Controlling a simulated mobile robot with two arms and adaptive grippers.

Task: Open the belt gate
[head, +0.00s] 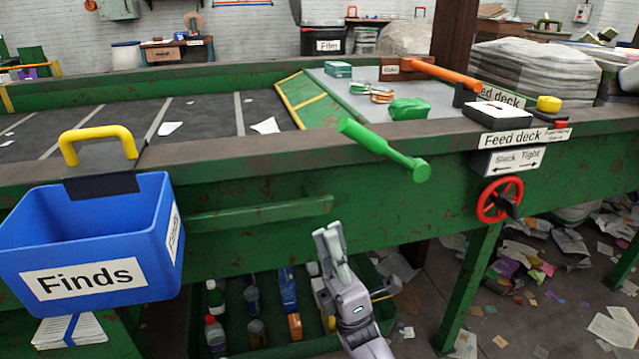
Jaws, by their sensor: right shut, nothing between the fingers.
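A slanted green panel with yellow edges (303,98) lies between the dark belt (200,118) and the grey feed deck; it looks like the belt gate, but no label on it shows. A green lever (375,143) sticks out over the front rim, slanting down to the right to a thick round end. My right gripper (328,236) is shut and empty in front of the green side wall, below and left of the lever and apart from it. My left gripper is out of view.
The feed deck (350,88) holds small items and an orange lever (440,73). A red handwheel (499,199) is at the right. Bottles stand in a tray (372,318) below.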

